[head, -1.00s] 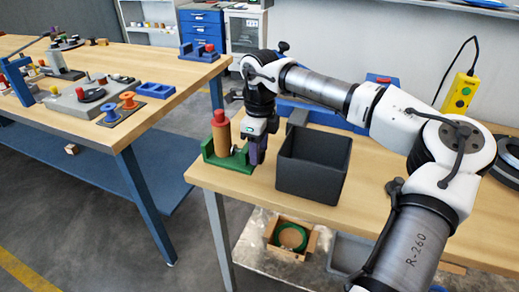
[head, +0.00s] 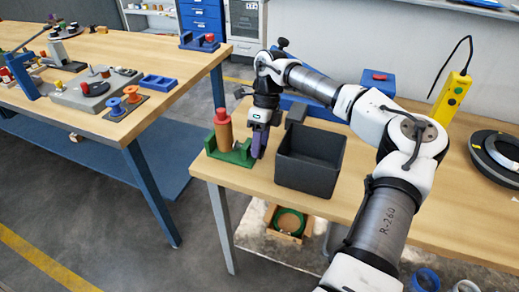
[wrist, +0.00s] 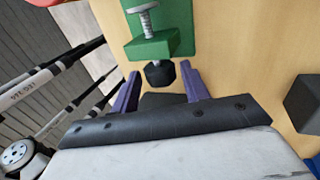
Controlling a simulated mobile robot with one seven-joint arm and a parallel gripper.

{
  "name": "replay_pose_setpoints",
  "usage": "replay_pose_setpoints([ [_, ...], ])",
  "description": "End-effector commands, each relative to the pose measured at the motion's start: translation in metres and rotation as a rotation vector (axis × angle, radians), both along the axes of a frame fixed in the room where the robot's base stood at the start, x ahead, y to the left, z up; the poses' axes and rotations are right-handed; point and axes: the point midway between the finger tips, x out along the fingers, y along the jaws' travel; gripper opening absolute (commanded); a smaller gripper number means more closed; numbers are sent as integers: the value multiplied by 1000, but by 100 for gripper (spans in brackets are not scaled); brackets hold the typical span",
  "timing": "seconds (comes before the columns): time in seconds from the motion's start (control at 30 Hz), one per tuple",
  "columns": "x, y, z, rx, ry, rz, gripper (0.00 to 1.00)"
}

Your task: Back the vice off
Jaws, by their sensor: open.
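The green vice (head: 230,152) stands at the left end of the near wooden bench. A brown cylinder (head: 224,132) with a red top stands upright in it. In the wrist view, the vice's green body (wrist: 153,46) shows at the top with a metal screw (wrist: 148,20). A black knob (wrist: 160,74) is on the screw's near end. My gripper (head: 260,143) is open, right of the vice and pointing down. Its purple fingers are on either side of the knob in the wrist view, with gaps showing. The knob is hidden in the head view.
A dark open bin (head: 310,160) stands close to the right of my gripper. A blue block with a red top (head: 377,82) and a yellow control box (head: 452,98) are further back. Another bench (head: 90,120) with spools is at the left across a gap.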

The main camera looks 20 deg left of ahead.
Motion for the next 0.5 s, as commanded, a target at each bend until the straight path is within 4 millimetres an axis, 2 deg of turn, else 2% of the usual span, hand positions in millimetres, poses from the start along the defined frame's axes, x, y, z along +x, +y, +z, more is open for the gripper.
replay_pose_setpoints([
  [0.2,0,-1,0,1,0,0,45],
  [0.4,0,-1,0,1,-1,0,21],
  [0.5,0,-1,0,1,-5,0,19],
])
